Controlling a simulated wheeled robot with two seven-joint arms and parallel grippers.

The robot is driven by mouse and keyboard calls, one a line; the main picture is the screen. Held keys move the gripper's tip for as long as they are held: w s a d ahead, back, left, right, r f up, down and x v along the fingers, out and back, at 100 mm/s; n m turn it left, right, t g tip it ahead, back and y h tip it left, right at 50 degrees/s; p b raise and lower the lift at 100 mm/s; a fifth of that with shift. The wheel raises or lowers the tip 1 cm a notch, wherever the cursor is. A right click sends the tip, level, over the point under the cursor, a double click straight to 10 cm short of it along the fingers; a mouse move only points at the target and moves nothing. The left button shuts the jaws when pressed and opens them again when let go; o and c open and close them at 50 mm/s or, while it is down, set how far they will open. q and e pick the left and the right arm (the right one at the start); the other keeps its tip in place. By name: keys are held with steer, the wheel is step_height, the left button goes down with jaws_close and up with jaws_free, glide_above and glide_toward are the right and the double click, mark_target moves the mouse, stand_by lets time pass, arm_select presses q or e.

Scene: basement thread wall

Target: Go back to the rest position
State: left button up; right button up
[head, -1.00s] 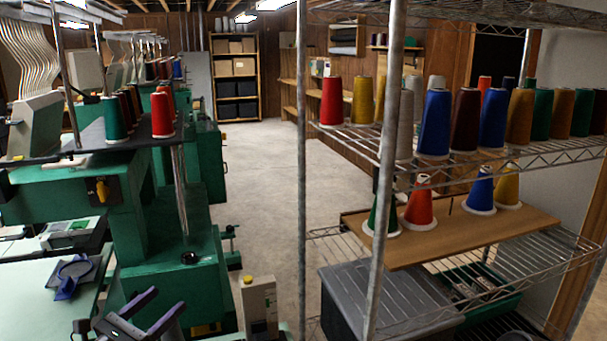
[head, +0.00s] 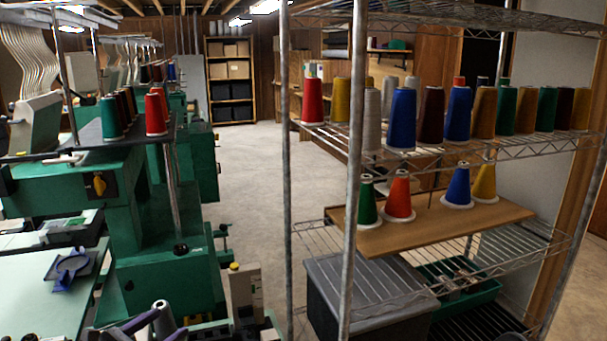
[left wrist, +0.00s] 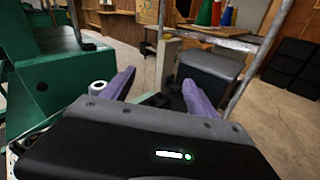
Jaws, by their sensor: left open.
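My left gripper (head: 158,332) is at the bottom edge of the head view, low in front of the green machines. In the left wrist view its two purple fingers (left wrist: 158,92) are spread apart with nothing between them. A grey thread cone (head: 163,318) is close to the fingers in the head view. In the left wrist view a pale round-topped thing (left wrist: 98,87), perhaps the same cone, is outside the left finger. My right gripper is in neither view.
A wire shelf (head: 350,180) with several thread cones and a wooden board (head: 440,222) stands at right. Under the board is a grey lidded bin (head: 365,290). Green embroidery machines (head: 165,270) fill the left. The concrete floor (head: 250,170) between is open.

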arm_select(q)
steer(key=s+d+f+m+g+y, duration=0.1)
steer(key=s+d+f+m+g, duration=0.25)
steer(key=s+f, duration=0.45)
steer(key=s+d+f+m+g+y, duration=0.2)
steer(key=s+f+m+g, duration=0.3)
steer(key=f, duration=0.6)
steer(key=s+d+f+m+g+y, duration=0.15)
steer(key=s+f+m+g, duration=0.35)
steer(key=f, duration=0.5)
steer(key=s+d+f+m, duration=0.3)
steer(key=s+d+m, duration=0.3)
steer(key=d, duration=0.2)
steer(key=s+d+f+m, duration=0.3)
steer(key=s+d+m, duration=0.4)
steer(key=d, duration=0.1)
steer(key=shift+s+d+f+g+h, duration=0.15)
steer(key=shift+s+g+h, duration=0.2)
steer(key=shift+h, duration=0.1)
steer(key=shift+m, duration=0.25)
